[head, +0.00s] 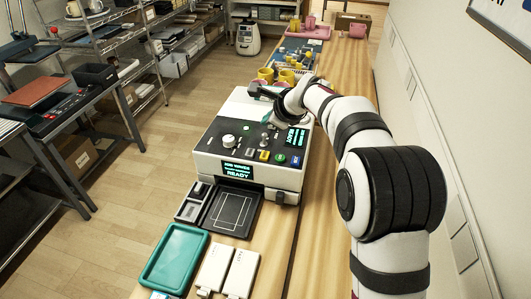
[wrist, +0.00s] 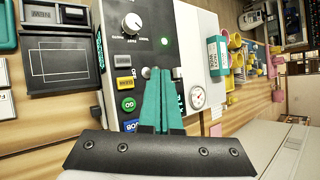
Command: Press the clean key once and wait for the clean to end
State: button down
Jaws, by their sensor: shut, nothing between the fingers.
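The press (head: 222,135) is a white machine with a dark sloping panel; its front display (head: 238,172) reads READY. A row of keys runs along the panel: a grey key (wrist: 123,60), a yellowish key (wrist: 125,83), a round green GO key (wrist: 128,104) and a blue key (wrist: 131,126). The key labels are too small to tell which is the clean key. My gripper (head: 266,118) is over the panel; in the wrist view its teal fingers (wrist: 158,73) are shut together and empty. They hide part of the panel and its second screen (head: 296,137). Contact cannot be told.
A knob (wrist: 132,22) and a lit green lamp (wrist: 164,41) are on the panel. A round gauge (wrist: 197,96) sits beside it. A dark tray (head: 247,208), teal tray (head: 153,262) and white boxes (head: 241,270) lie in front. Yellow mugs (head: 286,77) stand behind.

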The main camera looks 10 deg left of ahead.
aim_at(268, 156)
jog(key=shift+f, duration=0.1)
jog(key=shift+f, duration=4.3)
jog(key=shift+f, duration=0.1)
jog(key=shift+f, duration=0.3)
jog(key=shift+f, duration=0.5)
jog(key=shift+r, duration=0.9)
